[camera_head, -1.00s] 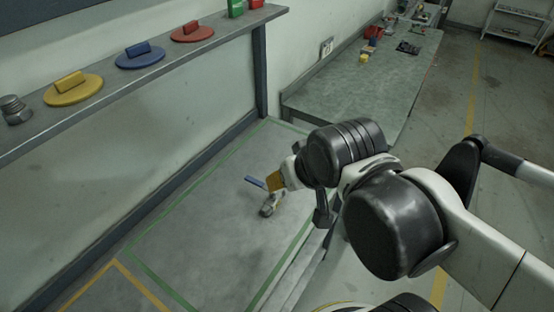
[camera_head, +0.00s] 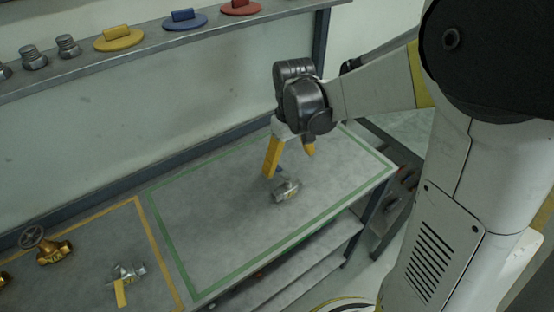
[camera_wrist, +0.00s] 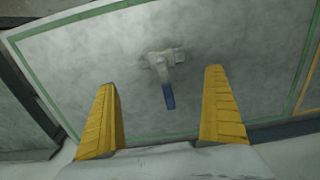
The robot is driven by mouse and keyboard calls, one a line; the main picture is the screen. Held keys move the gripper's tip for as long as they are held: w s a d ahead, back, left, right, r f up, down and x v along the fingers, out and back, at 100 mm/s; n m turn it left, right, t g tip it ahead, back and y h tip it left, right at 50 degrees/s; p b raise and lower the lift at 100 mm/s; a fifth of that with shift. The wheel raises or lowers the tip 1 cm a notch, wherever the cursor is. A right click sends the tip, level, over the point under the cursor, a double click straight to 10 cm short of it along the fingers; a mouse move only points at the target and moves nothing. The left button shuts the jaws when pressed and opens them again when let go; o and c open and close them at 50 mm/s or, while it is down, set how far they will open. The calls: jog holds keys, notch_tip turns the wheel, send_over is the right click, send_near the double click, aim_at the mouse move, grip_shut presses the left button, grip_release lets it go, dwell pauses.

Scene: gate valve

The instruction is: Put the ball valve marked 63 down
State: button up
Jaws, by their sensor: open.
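A grey metal ball valve (camera_head: 287,190) with a blue lever lies on the bench top inside the green outline. It also shows in the wrist view (camera_wrist: 160,61), with the blue lever (camera_wrist: 168,96) pointing toward my gripper. I cannot read a 63 on it. My gripper (camera_head: 290,164) is open and empty, just above and behind the valve in the head view. In the wrist view its two yellow fingers (camera_wrist: 160,79) stand wide apart to either side of the lever, not touching the valve.
Left of the green outline (camera_head: 165,237), a yellow-lined area holds a brass gate valve (camera_head: 54,251) and a valve with a yellow lever (camera_head: 127,274). A shelf (camera_head: 75,70) with coloured discs and fittings runs along the wall. The bench around the blue-lever valve is clear.

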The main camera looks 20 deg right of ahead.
aim_at(288, 176)
notch_tip(288, 176, down, 6)
jog(key=shift+a+r+b, duration=0.1)
jog(key=shift+b, duration=0.7)
jog(key=f, duration=0.1)
jog(key=f+b, duration=0.1)
jog(key=f, duration=0.1)
jog(key=f+b, duration=0.1)
jog(key=f, duration=0.1)
jog(key=shift+s+f, duration=0.1)
jog(key=shift+s, duration=0.15)
jog(key=shift+c, duration=0.3)
jog(key=c, duration=1.2)
jog(key=shift+r, duration=0.2)
